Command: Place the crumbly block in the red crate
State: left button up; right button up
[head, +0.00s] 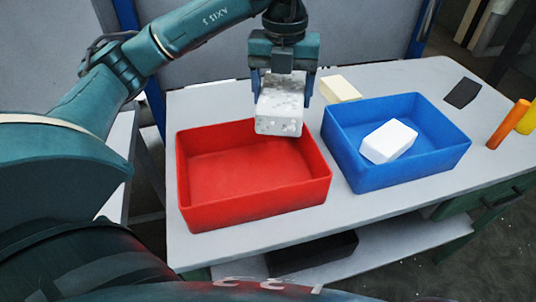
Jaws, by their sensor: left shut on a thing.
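The crumbly block (280,104) is pale grey with darker speckles. My left gripper (282,88) is shut on it, one finger on each side, with the block hanging below. The block shows over the back right part of the red crate (256,200), overlapping its back rim in the picture. It looks to be above the crate, but its exact height I cannot tell. The red crate is empty where its floor shows. My right gripper is not in view.
A blue crate (400,182) with a white block (389,141) inside stands right of the red crate. A cream block (340,88) lies behind it. A dark flat piece (463,92) and an orange cylinder (509,124) are at the right.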

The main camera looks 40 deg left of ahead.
pick_arm(q)
jog(key=shift+s+f+p, duration=0.1)
jog(key=shift+f+p, duration=0.4)
jog(key=shift+f, duration=8.4)
jog(key=shift+f, duration=0.2)
jog(key=o, duration=1)
jog(key=shift+c, duration=0.2)
jog(key=shift+r, duration=0.1)
notch_tip(320, 180, up, 12)
jog(key=shift+r+b, duration=0.15)
jog(key=shift+b, duration=0.75)
jog(key=shift+s, duration=0.1)
